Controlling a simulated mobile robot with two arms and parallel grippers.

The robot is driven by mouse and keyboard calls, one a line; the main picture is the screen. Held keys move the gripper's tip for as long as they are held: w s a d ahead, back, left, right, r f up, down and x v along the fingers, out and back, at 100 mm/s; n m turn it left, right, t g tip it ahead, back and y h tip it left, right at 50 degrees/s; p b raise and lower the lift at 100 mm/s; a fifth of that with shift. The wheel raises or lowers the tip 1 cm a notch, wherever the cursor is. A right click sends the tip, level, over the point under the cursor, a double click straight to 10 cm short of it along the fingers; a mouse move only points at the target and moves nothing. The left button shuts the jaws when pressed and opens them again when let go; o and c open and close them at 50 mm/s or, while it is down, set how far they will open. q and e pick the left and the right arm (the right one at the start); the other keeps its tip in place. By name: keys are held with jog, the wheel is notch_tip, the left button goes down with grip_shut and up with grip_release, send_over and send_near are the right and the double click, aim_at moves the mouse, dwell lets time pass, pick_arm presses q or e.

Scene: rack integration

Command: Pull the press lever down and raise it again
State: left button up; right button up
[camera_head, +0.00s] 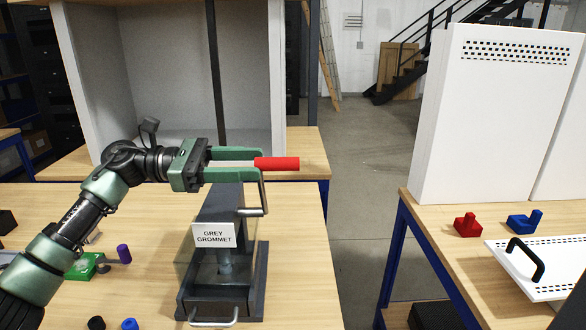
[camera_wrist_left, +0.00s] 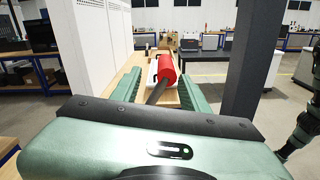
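The press (camera_head: 254,290) stands on the wooden table, dark grey with a clear guard and a label reading "GREY GROMMET". Its lever has a red handle (camera_head: 284,163), raised above the press top and about horizontal. My left gripper (camera_head: 262,164) is at the handle's near end, with its green fingers apart above and below. In the left wrist view, the red handle (camera_wrist_left: 166,68) and a dark rod show between the open fingers (camera_wrist_left: 158,78), with gaps on the sides. Whether a finger touches the handle cannot be told. My right gripper is not in view.
A green part with a purple knob (camera_head: 124,254) lies left of the press. A white cabinet (camera_head: 485,120), a red block (camera_head: 467,225), a blue block (camera_head: 525,222) and a white panel with a black handle (camera_head: 525,258) are on the right table. A floor gap separates the tables.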

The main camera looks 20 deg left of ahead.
aim_at(287, 162)
pick_arm(q)
jog(key=d, duration=0.1)
jog(key=p, duration=0.1)
jog(key=d+r, duration=0.1)
jog(key=shift+s+d+p, duration=0.3)
jog(key=shift+s+d, duration=0.05)
jog(key=shift+s, duration=0.05)
jog(key=d, duration=0.1)
jog(key=w+d+p, duration=0.1)
jog(key=shift+w+d+f, duration=0.15)
jog(key=shift+w+d, duration=0.1)
jog(key=shift+d, duration=0.05)
jog(key=shift+p+x, duration=0.45)
jog(key=shift+x, duration=0.5)
jog(key=shift+d+f, duration=0.1)
jog(key=shift+d, duration=0.15)
jog(key=c, duration=0.4)
grip_shut()
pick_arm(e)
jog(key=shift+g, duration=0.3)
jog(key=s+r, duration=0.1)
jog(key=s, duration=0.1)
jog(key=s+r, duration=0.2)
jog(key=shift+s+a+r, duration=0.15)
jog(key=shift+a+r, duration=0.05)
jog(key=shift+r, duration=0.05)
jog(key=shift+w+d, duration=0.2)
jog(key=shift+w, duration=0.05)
